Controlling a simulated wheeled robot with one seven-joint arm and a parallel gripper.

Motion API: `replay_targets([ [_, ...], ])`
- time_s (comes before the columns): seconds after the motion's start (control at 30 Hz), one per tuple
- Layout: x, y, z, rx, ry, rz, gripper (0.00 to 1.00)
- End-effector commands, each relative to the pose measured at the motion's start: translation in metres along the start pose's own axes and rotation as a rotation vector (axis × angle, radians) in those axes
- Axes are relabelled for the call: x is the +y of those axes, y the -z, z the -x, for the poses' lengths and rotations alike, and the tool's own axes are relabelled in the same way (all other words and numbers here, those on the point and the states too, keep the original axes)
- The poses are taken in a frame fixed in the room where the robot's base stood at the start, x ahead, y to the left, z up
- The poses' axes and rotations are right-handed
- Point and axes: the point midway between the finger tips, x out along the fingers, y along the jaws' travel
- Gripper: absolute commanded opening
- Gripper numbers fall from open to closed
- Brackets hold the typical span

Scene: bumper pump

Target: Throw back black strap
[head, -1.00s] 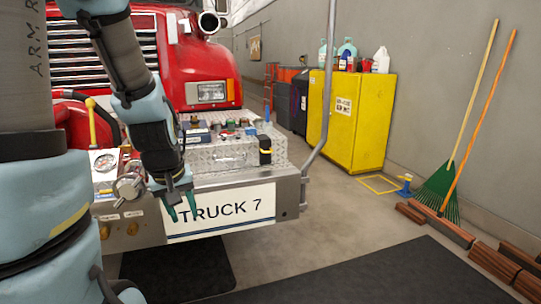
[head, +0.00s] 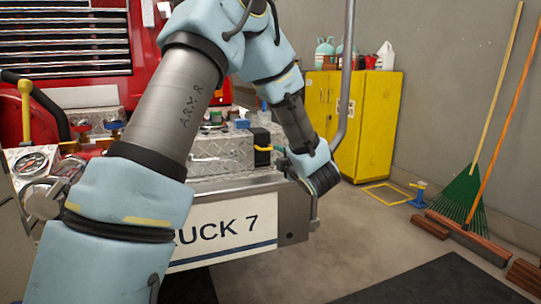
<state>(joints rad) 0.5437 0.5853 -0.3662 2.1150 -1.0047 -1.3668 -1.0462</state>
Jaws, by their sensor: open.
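A small black piece with a yellow part, which looks like the black strap (head: 261,138), sits at the right end of the diamond-plate bumper top (head: 215,158). It hangs over the front edge of the diamond plate. My gripper (head: 283,163) is just right of and slightly below it, at the bumper's right end. Its fingers are small and partly hidden by my wrist, and they look apart and empty. I cannot tell whether they touch the strap.
A gauge panel (head: 35,163) is on the left of the bumper. A grey vertical pipe (head: 347,80) rises close behind my wrist.

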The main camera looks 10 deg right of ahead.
Motion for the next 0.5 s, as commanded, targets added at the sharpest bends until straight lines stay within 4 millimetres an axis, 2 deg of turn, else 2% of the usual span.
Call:
replay_targets([
  [0.17, 0.0, 0.001, -0.011, 0.014, -0.007, 0.014, 0.43],
  [0.5, 0.001, 0.002, -0.072, 0.013, -0.007, 0.012, 0.43],
])
